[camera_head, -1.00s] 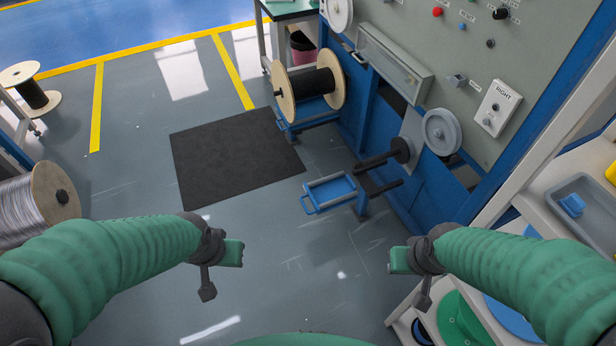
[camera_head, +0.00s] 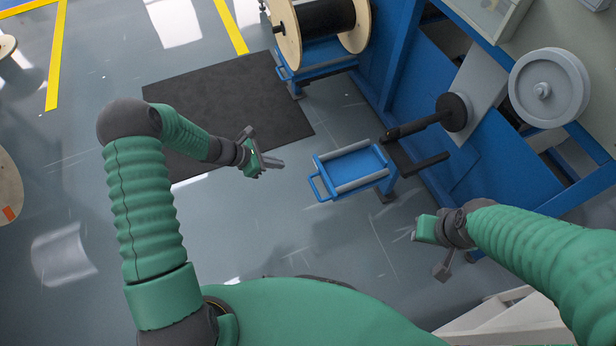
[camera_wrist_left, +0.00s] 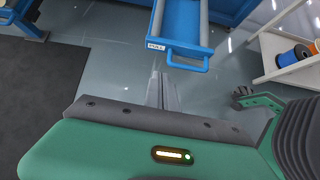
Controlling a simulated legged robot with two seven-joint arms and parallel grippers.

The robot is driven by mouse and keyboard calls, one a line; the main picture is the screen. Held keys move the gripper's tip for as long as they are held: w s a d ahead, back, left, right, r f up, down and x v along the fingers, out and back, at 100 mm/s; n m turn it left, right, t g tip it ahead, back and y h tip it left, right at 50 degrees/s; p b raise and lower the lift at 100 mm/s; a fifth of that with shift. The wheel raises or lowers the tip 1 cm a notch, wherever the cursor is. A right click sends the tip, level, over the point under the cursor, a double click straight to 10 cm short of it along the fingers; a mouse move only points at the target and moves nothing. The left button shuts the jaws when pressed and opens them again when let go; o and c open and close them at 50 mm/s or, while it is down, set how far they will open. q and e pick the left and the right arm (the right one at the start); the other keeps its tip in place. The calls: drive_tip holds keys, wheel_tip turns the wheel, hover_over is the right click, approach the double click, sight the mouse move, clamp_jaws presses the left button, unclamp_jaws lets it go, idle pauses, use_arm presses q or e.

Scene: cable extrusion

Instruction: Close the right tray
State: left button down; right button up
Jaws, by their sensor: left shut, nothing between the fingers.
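The right tray (camera_head: 352,166) is a shallow blue tray with grey rails, standing out from the blue machine frame; it looks empty. Its blue handle (camera_head: 318,186) points toward the lower left. In the left wrist view the tray (camera_wrist_left: 184,20) is at the top, with a PULL label (camera_wrist_left: 157,46) beside the handle (camera_wrist_left: 188,60). My left gripper (camera_head: 273,163) is shut and empty, left of the handle with a gap between them. In its wrist view the fingertips (camera_wrist_left: 163,82) lie just below the handle. My right gripper (camera_head: 420,229) is below and right of the tray; its jaws are unclear.
A black spindle (camera_head: 425,125) juts from the machine just beyond the tray. A cable spool (camera_head: 288,35) on a second blue stand is at the top. A black mat (camera_head: 235,95) lies on the floor. A white shelf (camera_wrist_left: 285,50) shows right in the wrist view.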

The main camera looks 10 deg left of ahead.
sight(316, 164)
use_arm(q)
drive_tip(key=b+x, duration=0.2)
drive_tip(key=x, duration=0.2)
drive_tip(key=b+x, duration=0.2)
drive_tip(key=x, duration=0.2)
drive_tip(key=w+r+b+x, duration=0.1)
drive_tip(key=x, duration=0.3)
drive_tip(key=shift+w+d+f+b, duration=0.2)
drive_tip(key=shift+w+d+b, duration=0.1)
drive_tip(key=shift+d+b, duration=0.15)
drive_tip(key=shift+w+d+r, duration=0.15)
drive_tip(key=shift+w+d, duration=0.15)
drive_tip(key=shift+d, duration=0.2)
drive_tip(key=shift+r, duration=0.1)
drive_tip(key=shift+w+d, duration=0.1)
